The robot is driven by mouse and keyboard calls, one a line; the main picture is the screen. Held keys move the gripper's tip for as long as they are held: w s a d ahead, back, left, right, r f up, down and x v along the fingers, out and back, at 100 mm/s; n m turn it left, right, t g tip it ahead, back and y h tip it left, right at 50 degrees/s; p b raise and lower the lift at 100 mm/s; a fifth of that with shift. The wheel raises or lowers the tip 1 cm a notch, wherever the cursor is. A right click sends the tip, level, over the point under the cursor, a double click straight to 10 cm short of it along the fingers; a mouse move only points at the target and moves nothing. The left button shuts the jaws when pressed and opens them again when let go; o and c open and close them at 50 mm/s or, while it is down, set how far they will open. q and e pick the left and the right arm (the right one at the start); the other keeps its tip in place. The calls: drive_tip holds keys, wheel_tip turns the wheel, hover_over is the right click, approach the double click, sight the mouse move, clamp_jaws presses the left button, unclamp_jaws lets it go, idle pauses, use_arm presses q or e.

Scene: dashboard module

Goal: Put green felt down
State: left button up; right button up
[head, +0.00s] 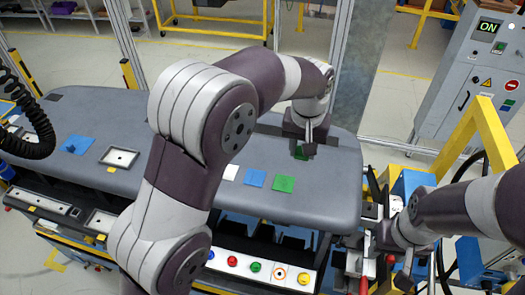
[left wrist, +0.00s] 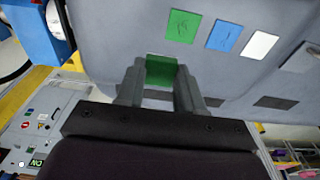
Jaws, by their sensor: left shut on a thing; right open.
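My left gripper (head: 305,144) is over the right part of the grey dashboard module (head: 330,190), pointing down. It is shut on a green felt piece (head: 300,153), which also shows between the fingers in the left wrist view (left wrist: 160,70). I cannot tell whether this felt touches the surface. Another green felt (head: 284,183) lies flat nearer the front, beside a blue felt (head: 255,178) and a white felt (head: 230,173). My right gripper (head: 376,240) is open at the lower right, off the module, with its fingers hard to make out.
A blue felt (head: 76,145) and a framed recess (head: 120,157) are at the module's left. A panel of coloured buttons (head: 255,267) is below its front edge. A control cabinet (head: 475,75) and yellow frame (head: 468,140) stand at the right. Bare surface surrounds the held felt.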

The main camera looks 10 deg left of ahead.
use_arm(q)
drive_tip(key=shift+w+a+f+b, duration=0.45)
drive_tip(key=shift+a+f+b, duration=0.1)
drive_tip(key=shift+f+b, duration=0.2)
drive_tip(key=a+f+b, duration=0.2)
drive_tip(key=b, duration=0.4)
approach(255, 177)
drive_tip(key=shift+s+d+f, duration=0.3)
drive_tip(key=shift+d+f, duration=0.3)
drive_tip(key=shift+d, duration=0.1)
drive_tip(key=shift+w+a+f+p, duration=0.6)
drive_tip(key=shift+a+f, duration=0.1)
drive_tip(key=shift+a, duration=0.15)
drive_tip(key=f, duration=0.1)
drive_tip(key=f+p, duration=0.1)
drive_tip(key=f, duration=0.1)
drive_tip(key=shift+w+d+p, duration=0.15)
drive_tip(key=shift+w+p, duration=0.1)
drive_tip(key=shift+p, duration=0.1)
drive_tip(key=shift+s+f, duration=0.15)
drive_tip(key=shift+f, duration=0.15)
drive_tip(key=shift+s, duration=0.3)
drive_tip(key=shift+w+f, duration=0.1)
drive_tip(key=shift+f, duration=0.15)
drive_tip(key=o, duration=1)
drive_tip(key=shift+w, duration=0.2)
use_arm(e)
drive_tip(key=f, duration=0.5)
drive_tip(key=shift+s, duration=0.35)
